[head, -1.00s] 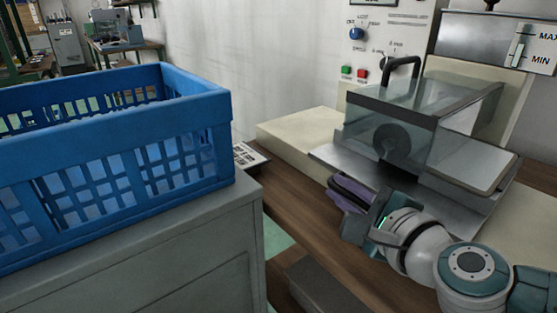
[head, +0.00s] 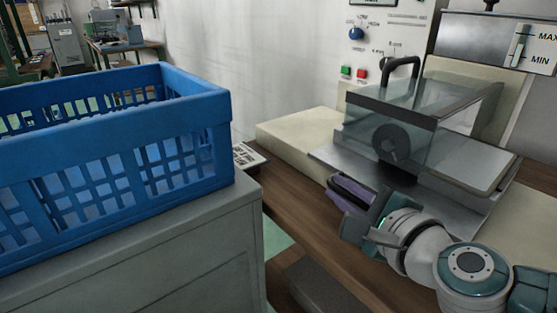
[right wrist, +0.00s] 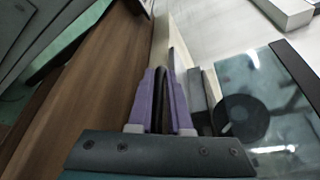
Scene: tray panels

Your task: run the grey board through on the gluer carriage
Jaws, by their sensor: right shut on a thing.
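The grey board (head: 468,163) appears as a flat plate lying at the right of the clear guard. It rests on the metal gluer carriage (head: 333,158), which runs under the guard. My right gripper (head: 350,190) is at the front left edge of the carriage, its purple fingers shut. In the right wrist view, its fingers (right wrist: 160,105) close around a dark upright bar (right wrist: 161,95), which looks like the carriage handle. Its lower part is hidden by the gripper. My left gripper is not in view.
The clear guard (head: 390,130) with a black handle covers a dark roller (head: 390,143). A blue crate (head: 120,110) stands on a grey cabinet (head: 160,250) at the left. The wooden bench top (head: 300,220) between cabinet and machine is mostly clear.

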